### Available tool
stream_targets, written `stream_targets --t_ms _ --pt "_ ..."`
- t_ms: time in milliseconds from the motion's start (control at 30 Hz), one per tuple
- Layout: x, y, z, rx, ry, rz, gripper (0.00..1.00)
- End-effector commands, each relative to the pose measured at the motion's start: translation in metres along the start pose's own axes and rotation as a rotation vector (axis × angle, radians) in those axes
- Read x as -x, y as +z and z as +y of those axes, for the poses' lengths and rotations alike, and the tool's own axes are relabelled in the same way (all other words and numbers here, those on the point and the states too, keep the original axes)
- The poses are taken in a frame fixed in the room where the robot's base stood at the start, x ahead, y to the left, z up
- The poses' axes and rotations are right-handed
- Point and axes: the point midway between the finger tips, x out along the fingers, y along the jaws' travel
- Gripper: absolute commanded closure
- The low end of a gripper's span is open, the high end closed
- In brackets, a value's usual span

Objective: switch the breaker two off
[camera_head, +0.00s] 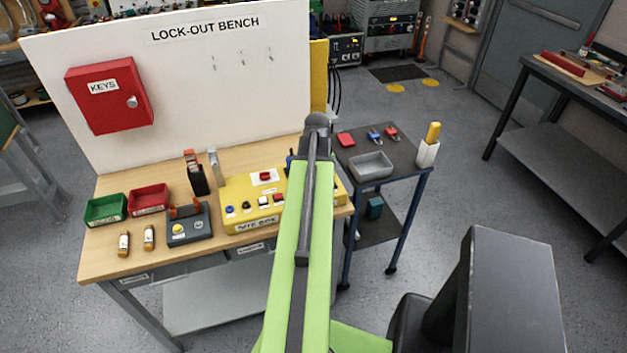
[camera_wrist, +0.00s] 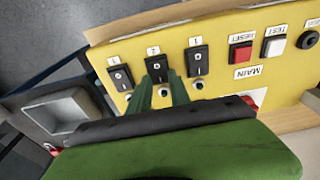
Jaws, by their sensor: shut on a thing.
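The yellow control box (camera_head: 236,188) stands on the bench in the head view, its right part hidden by my arm. In the wrist view, three black rocker breakers sit in a row on the box face (camera_wrist: 215,92). Breaker two (camera_wrist: 153,62) is the middle one, with its number printed above it. The others are the left breaker (camera_wrist: 120,77) and the right breaker (camera_wrist: 198,59). My gripper (camera_wrist: 160,86) is shut on breaker two, with green fingers at the rocker's two lower sides. The fingers partly cover its lower end. I cannot tell which way its rocker is tipped.
Red and white buttons (camera_wrist: 241,50) stand right of the breakers. A grey tray (camera_head: 371,166) sits on the cart to the right. A grey box with a yellow button (camera_head: 188,224), two bins and a padlock stand on the bench left of the yellow box.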

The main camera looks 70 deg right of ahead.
Motion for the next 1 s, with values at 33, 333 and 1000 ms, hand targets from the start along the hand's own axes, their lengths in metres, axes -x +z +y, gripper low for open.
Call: stream_targets --t_ms 33,333,1000 --pt "-0.0007 0.0069 -0.001 -0.002 0.002 0.037 1.0" --pt "0.0011 0.0046 0.0004 -0.001 0.002 0.137 1.0" --pt "0.0042 0.0041 -0.0005 0.0 0.001 0.135 0.55"
